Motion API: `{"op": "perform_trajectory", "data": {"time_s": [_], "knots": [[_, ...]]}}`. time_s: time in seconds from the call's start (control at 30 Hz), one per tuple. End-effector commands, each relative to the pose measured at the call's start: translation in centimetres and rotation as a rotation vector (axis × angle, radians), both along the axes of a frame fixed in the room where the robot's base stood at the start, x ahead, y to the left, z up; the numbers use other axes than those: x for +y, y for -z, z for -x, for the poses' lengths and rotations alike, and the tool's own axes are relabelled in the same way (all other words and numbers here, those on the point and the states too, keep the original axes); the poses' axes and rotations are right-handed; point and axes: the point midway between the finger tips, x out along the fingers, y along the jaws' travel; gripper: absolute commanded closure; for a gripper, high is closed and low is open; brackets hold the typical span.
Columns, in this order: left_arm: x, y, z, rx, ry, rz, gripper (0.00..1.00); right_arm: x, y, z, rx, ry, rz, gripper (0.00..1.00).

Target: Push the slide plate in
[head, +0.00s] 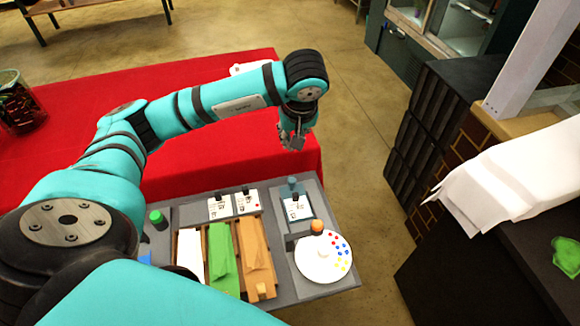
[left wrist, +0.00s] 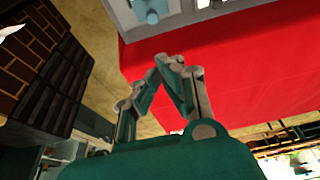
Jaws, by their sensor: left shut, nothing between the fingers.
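My left gripper (head: 296,142) is shut and empty. It hangs over the right end of the red cloth, beyond the far edge of the grey station board (head: 210,191). In the left wrist view its fingers (left wrist: 168,62) meet at the tips. A small blue-grey plate (head: 306,212) with a white card and a dark knob (head: 292,183) lies at the board's far right; it looks like the slide plate. A blue-grey knob also shows at the top of the left wrist view (left wrist: 151,12). The gripper is apart from the plate. My right gripper is in neither view.
A white dial (head: 322,265) with coloured dots and an orange knob sits near the plate. White, green (head: 222,258) and orange wraps lie to its left, with a green button (head: 156,218). Dark crates (head: 425,130) stand at the right. The red cloth (head: 200,75) is mostly clear.

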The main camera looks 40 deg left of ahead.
Motion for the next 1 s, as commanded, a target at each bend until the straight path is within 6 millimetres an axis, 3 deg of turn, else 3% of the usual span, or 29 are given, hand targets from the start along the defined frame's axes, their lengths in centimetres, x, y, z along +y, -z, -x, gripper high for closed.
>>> {"op": "perform_trajectory", "data": {"time_s": [0.03,0.17,0.33,0.57,1.0], "knots": [[0.0,1.5,0.0,0.0,0.0,0.0,1.0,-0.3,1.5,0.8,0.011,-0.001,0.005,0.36],[0.0,3.0,0.0,-0.001,0.0,0.001,1.0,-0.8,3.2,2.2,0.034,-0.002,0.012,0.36],[0.0,4.9,0.0,0.0,0.0,0.001,1.0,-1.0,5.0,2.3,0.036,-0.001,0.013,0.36],[0.4,6.4,-0.3,0.004,-0.003,0.002,1.0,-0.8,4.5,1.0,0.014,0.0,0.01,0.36],[2.2,13.2,-1.9,0.002,-0.001,0.001,1.0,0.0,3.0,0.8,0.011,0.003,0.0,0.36]]}}
